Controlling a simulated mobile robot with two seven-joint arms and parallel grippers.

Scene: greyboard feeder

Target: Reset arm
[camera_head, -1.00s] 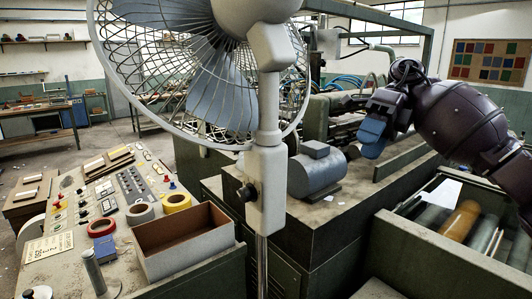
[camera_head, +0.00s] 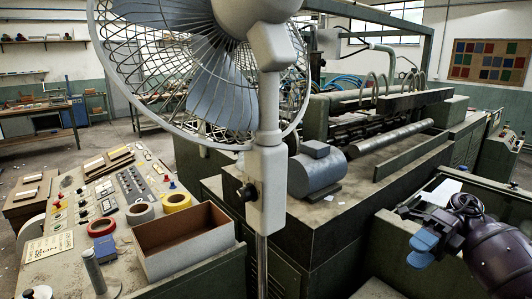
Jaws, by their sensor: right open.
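My right gripper (camera_head: 422,248) has blue fingertips and is at the lower right, with my dark purple right arm behind it. It is open, and I see nothing held in it. It is in front of the green machine (camera_head: 350,221), low over the machine's near right part. My left gripper and left arm are not in view.
A standing fan (camera_head: 266,165) rises in the middle foreground. A control desk (camera_head: 75,222) with buttons, tape rolls and an open cardboard box (camera_head: 188,262) is at the left. A grey motor (camera_head: 315,172) sits on the machine. A green-walled bin edge (camera_head: 480,183) is at the right.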

